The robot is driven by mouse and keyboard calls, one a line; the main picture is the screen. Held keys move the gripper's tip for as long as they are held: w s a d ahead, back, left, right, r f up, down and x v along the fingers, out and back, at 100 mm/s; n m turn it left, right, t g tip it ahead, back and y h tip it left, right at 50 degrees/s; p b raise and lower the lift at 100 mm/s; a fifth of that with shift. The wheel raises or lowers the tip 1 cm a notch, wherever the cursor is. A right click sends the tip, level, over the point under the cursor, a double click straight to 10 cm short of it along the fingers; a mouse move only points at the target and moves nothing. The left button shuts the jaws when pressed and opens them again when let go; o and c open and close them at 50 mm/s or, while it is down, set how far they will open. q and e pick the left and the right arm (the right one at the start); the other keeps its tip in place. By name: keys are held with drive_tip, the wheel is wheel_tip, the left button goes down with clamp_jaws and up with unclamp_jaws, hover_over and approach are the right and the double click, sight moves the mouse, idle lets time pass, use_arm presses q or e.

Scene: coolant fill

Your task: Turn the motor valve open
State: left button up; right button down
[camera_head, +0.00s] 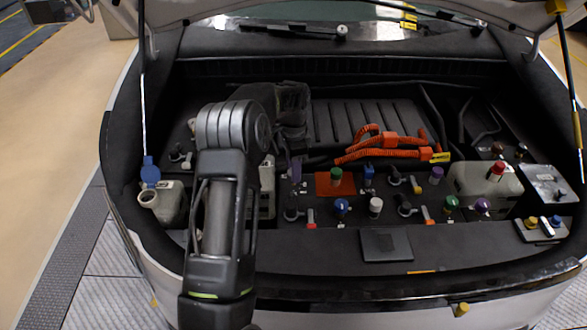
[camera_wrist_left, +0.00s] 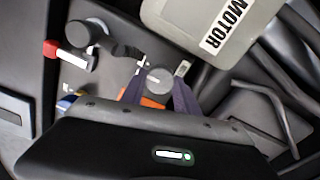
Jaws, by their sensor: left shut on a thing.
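In the left wrist view a white tank (camera_wrist_left: 195,25) is labelled MOTOR. Just beside it is a round grey knob (camera_wrist_left: 158,83) with a light mark on its top, which I take for the motor valve. My left gripper (camera_wrist_left: 157,90) has a dark purple finger on each side of this knob and is shut on it. In the head view my left arm reaches into the engine bay and hides most of the tank (camera_head: 267,185). The left gripper shows only partly there, by a purple finger (camera_head: 295,167); the knob is not clear in that view. My right gripper is not in view.
A black fitting with a red handle (camera_wrist_left: 52,49) lies close to the left of the gripper. Coloured knobs, orange hoses (camera_head: 385,145) and an open blue-capped reservoir (camera_head: 160,200) fill the bay. A second white tank (camera_head: 475,180) stands at the right. The front ledge is mostly clear.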

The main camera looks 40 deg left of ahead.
use_arm(q)
clamp_jaws()
drive_tip(key=shift+n, duration=0.5)
drive_tip(key=shift+n+b, duration=0.65)
drive_tip(key=shift+n, duration=0.55)
drive_tip(key=n+b, duration=0.1)
drive_tip(key=n, duration=1.3)
drive_tip(key=shift+n, duration=0.4)
drive_tip(key=o, duration=1.2)
unclamp_jaws()
drive_tip(key=shift+c, duration=0.2)
